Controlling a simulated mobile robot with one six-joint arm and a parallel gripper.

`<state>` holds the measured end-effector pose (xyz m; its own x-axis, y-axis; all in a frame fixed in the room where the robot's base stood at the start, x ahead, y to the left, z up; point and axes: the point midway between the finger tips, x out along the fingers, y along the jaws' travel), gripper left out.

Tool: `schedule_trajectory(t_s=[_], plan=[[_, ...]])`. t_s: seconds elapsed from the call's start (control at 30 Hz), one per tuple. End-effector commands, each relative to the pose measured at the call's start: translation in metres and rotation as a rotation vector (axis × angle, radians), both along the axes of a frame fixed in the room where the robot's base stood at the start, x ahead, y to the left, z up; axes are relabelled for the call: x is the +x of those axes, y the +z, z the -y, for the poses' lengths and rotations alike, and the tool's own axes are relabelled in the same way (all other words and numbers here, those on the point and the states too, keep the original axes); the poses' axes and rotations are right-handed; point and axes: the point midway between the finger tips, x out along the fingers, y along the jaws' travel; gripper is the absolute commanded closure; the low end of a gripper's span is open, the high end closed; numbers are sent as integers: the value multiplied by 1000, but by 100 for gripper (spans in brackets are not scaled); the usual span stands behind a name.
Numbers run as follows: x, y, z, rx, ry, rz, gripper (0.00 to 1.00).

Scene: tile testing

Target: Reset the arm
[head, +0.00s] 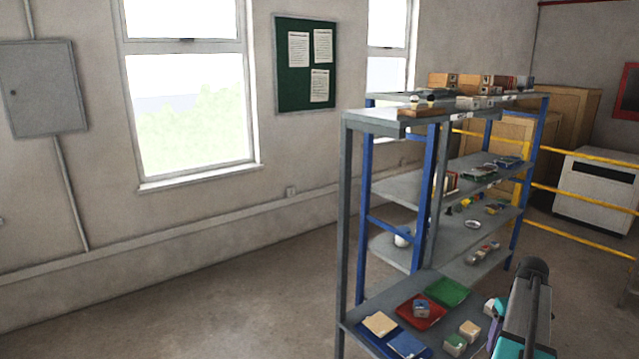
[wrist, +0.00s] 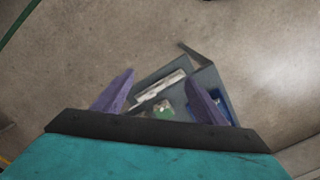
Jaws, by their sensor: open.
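My arm shows at the lower right of the head view, beside the front of the shelf rack; its fingers are not clear there. In the wrist view my gripper (wrist: 160,98) has its two purple fingers spread wide apart. It is open, with nothing between the fingertips. Beyond and below the fingers, a grey shelf (wrist: 222,78) shows with a green-topped block (wrist: 163,110) and a blue item (wrist: 222,104) on it, partly hidden by the gripper.
A grey and blue shelf rack (head: 346,210) stands at centre right. Its bottom shelf holds a red tray (head: 407,316), a green tray (head: 451,290) and small blocks. Yellow rails (head: 575,194) and a white cabinet (head: 597,200) are behind. The floor (head: 220,290) at left is clear.

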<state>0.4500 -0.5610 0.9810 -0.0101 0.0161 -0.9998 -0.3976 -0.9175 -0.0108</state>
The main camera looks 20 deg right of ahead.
Motion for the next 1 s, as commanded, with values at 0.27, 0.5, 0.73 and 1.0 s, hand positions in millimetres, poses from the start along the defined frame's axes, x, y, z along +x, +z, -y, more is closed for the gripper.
schedule_trajectory(t_s=[0.27, 0.5, 0.73, 1.0], plan=[[39, -48, -49, 42, 89, -33, 35], [73, -118, -129, 105, 210, -94, 35], [87, -186, -212, 159, 327, -160, 35], [79, -262, -309, 205, 445, -242, 35]])
